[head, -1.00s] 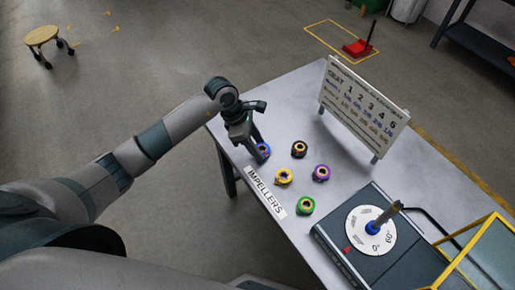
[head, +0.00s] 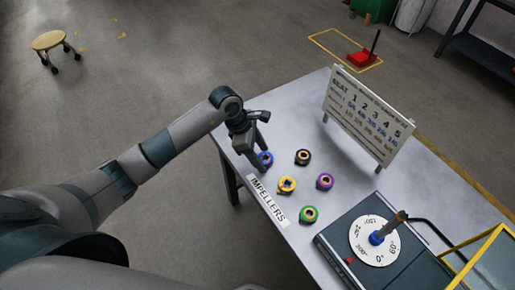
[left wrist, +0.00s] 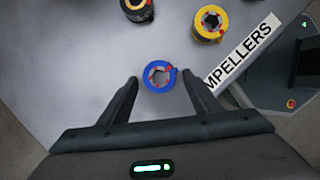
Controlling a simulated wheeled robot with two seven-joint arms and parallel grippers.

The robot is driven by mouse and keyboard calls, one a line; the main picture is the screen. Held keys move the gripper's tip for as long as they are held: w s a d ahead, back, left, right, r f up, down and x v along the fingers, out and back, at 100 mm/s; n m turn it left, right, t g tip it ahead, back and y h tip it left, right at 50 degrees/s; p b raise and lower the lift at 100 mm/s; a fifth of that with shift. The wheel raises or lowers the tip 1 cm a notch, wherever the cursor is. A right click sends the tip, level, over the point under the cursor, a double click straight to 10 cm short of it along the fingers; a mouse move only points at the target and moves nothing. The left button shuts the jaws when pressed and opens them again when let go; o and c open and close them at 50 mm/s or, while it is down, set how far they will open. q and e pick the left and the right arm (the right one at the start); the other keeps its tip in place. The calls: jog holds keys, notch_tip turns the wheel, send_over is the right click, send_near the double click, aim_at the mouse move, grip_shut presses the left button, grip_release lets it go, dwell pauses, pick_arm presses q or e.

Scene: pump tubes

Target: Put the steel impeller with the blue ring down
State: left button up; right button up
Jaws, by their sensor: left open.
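The steel impeller with the blue ring (head: 265,159) rests on the table near its left edge, beyond the IMPELLERS label. In the left wrist view the same blue-ringed impeller (left wrist: 159,76) lies just past the fingertips, between their lines and apart from both. My left gripper (left wrist: 161,82) is open and empty; in the head view the gripper (head: 254,154) is above and beside the impeller, partly covering it. My right gripper is not in view.
Black (head: 303,157), yellow (head: 287,186), purple (head: 325,181) and green (head: 309,214) ringed impellers stand close by. The IMPELLERS label (head: 268,201) lies along the front edge. A seat chart board (head: 368,118) stands behind; a dial device (head: 375,241) is at the right.

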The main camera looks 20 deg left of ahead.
pick_arm(q)
jog(key=shift+a+r, duration=0.1)
jog(key=shift+r, duration=0.2)
jog(key=shift+a+r+p, duration=0.1)
jog(key=shift+r+p, duration=0.25)
jog(key=shift+p, duration=0.1)
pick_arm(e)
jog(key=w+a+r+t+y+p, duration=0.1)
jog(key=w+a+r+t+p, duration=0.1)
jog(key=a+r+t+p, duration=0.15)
pick_arm(q)
jog(key=p+v, duration=0.1)
jog(key=v, duration=1)
jog(key=shift+p, duration=0.4)
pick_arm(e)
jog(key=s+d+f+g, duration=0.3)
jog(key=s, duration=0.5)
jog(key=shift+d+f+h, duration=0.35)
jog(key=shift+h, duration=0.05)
pick_arm(q)
jog(key=shift+a+f, duration=0.1)
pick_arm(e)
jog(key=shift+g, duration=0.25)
